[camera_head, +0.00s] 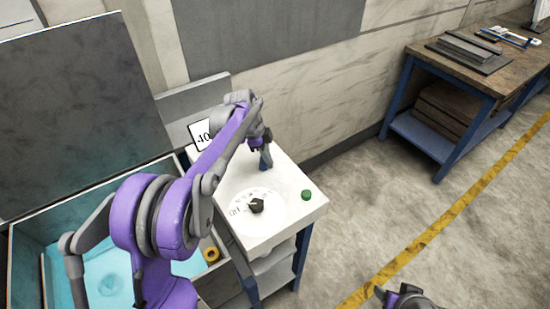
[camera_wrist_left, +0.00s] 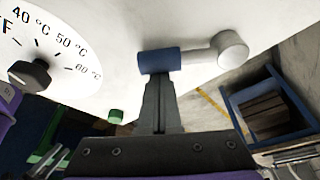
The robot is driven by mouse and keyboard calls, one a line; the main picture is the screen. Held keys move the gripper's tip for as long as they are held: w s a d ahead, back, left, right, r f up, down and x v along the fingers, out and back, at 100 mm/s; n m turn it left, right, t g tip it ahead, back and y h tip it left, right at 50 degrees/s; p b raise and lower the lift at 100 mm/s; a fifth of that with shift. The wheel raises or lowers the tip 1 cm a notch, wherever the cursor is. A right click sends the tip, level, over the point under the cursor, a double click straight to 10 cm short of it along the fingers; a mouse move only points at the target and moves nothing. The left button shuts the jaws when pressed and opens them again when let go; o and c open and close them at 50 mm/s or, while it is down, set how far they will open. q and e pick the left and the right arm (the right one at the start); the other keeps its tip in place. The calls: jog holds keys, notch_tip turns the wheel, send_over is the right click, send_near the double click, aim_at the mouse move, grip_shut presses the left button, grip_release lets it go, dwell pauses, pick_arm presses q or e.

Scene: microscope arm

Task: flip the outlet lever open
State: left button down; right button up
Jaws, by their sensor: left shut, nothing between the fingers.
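The outlet lever shows in the left wrist view as a blue sleeve (camera_wrist_left: 160,62) on a short white arm that ends in a round white knob (camera_wrist_left: 231,48), against the white top panel. My left gripper (camera_wrist_left: 160,84) is shut and empty, its fingertips at the lower edge of the blue sleeve; I cannot tell whether they touch. In the head view my left gripper (camera_head: 266,160) points down at the back of the white unit (camera_head: 290,221), and the lever is hard to make out there. Part of my right gripper (camera_head: 404,297) shows at the bottom edge; its jaw state is unclear.
A dial with a black knob (camera_head: 257,205) and a green button (camera_head: 306,195) are on the white top. A bath with blue water (camera_head: 110,275) and an open grey lid (camera_head: 75,110) stand left. A workbench (camera_head: 440,65) is far right, with clear floor between.

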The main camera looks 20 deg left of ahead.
pick_arm(q)
jog(key=a+m, duration=0.1)
jog(key=m, duration=0.1)
jog(key=s+a+m+g, duration=0.1)
jog(key=a+m, duration=0.1)
jog(key=shift+a, duration=0.9)
pick_arm(e)
jog(key=shift+r, duration=0.1)
pick_arm(q)
jog(key=d, duration=0.2)
jog(key=s+d, duration=0.1)
jog(key=d, duration=0.1)
jog(key=shift+f, duration=0.25)
jog(key=v, duration=0.5)
jog(key=shift+s+a+f, duration=0.1)
jog(key=shift+s+a, duration=0.1)
jog(key=shift+s, duration=0.05)
jog(key=v, duration=0.2)
jog(key=w+v, duration=0.1)
jog(key=v, duration=0.1)
jog(key=shift+a+r, duration=0.1)
jog(key=shift+r, duration=0.3)
pick_arm(e)
jog(key=shift+s+a+r, duration=0.1)
jog(key=shift+s+a, duration=0.35)
jog(key=shift+s, duration=0.2)
